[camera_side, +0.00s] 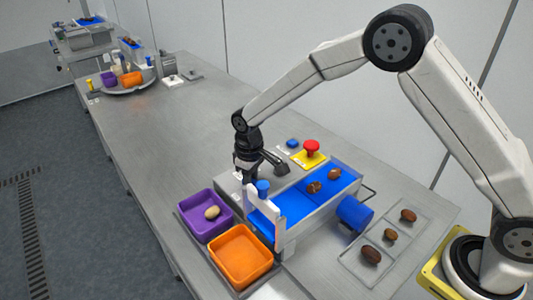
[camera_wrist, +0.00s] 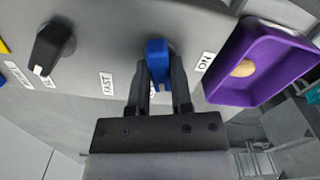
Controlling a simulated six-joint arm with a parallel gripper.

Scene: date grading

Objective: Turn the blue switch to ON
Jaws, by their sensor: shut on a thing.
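The blue switch (camera_wrist: 158,55) stands on the grey panel in the wrist view, between the two fingers of my gripper (camera_wrist: 160,92). The fingers are shut on it. A small white mark shows at its near end, between the fingers. The ON label (camera_wrist: 206,61) lies to its right, clear of the fingers. Another label under the fingers is mostly hidden. In the side view my gripper (camera_side: 247,174) points down at the control panel beside the conveyor, and I cannot make out the switch there.
A black knob (camera_wrist: 52,45) and the FAST label (camera_wrist: 107,85) are left of the switch. A purple tray (camera_side: 189,211) holds one date. An orange tray (camera_side: 221,265) is empty. A red button (camera_side: 311,147) and a blue conveyor belt (camera_side: 285,205) with two dates are close by.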

